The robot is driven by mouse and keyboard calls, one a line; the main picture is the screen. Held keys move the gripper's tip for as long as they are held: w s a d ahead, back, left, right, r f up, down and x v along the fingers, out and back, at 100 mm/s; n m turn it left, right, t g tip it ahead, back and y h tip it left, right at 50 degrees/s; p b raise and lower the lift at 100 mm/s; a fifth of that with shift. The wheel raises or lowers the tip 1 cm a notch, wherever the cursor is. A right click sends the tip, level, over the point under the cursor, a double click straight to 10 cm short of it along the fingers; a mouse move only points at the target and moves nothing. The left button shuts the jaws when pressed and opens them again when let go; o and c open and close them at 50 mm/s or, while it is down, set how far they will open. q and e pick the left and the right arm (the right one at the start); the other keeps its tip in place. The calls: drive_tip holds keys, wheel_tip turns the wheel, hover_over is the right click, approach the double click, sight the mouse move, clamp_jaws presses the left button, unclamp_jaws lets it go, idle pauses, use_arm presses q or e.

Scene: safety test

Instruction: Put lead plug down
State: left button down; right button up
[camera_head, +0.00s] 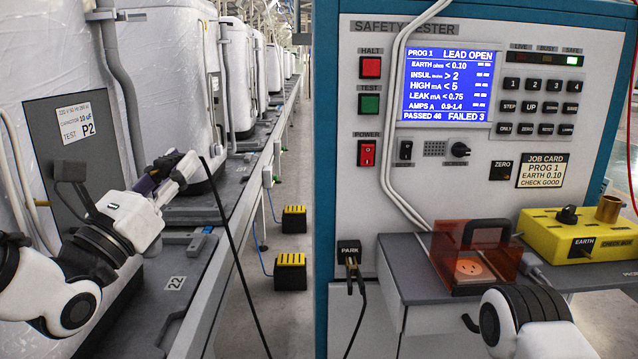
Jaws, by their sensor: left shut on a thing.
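My left gripper (178,172) reaches in from the left, in front of the appliance with the P2 test panel (80,130). It is shut on the lead plug, which is mostly hidden by the fingers. A thin black lead (230,232) runs from the fingertips down to the bottom edge. On the tester, the orange-lidded socket box (470,255) stands with its lid raised and a socket face showing. My right arm enters at the lower right, below this box. Only its wrist and a small dark tip show, so its jaws cannot be made out.
The tester screen (449,86) reads LEAD OPEN, with the green SAFE lamp (574,60) lit. A dark clip hangs at the PARK holder (348,249). A yellow EARTH check box (575,236) sits right. Conveyor edge (240,230) and yellow pedals (291,272) lie between.

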wheel_tip(320, 180, up, 30)
drive_tip(key=p, duration=2.9)
drive_tip(key=shift+f, duration=0.15)
